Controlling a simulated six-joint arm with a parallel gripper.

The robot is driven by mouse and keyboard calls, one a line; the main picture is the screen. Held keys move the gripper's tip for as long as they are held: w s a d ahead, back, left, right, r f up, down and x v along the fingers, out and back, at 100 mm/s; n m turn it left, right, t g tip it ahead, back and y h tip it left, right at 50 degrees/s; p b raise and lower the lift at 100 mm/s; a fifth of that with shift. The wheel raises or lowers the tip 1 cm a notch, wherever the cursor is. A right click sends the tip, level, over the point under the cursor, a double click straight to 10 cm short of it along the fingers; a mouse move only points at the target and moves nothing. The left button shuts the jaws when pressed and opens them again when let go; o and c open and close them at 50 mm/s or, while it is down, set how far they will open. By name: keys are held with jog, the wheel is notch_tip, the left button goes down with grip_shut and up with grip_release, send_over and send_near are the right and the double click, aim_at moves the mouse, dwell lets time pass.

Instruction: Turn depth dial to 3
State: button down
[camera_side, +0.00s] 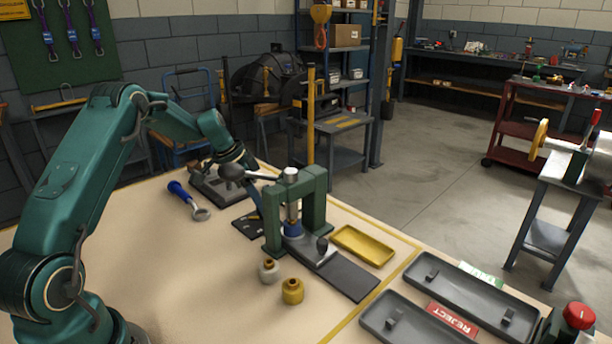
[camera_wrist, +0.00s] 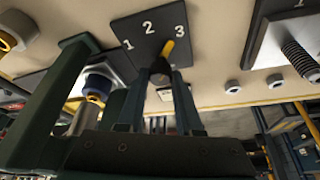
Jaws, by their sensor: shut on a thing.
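The depth dial is a black plate (camera_wrist: 130,25) marked 1, 2 and 3 in white, with a dark round knob (camera_wrist: 160,68) and a yellow pointer (camera_wrist: 169,47). In the wrist view the pointer aims up and to the right, close to the 3. My gripper (camera_wrist: 160,78) is shut on the knob, one finger on each side of it. In the side view the dial plate (camera_side: 246,224) lies just left of the green press (camera_side: 314,205), which partly hides it and my gripper.
The front left of the bench is clear.

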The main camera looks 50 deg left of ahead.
aim_at(252, 218)
jog(key=shift+m+h, duration=0.3)
jog(key=shift+m, duration=0.3)
jog(key=c, duration=0.6)
grip_release()
jog(key=shift+v, duration=2.55)
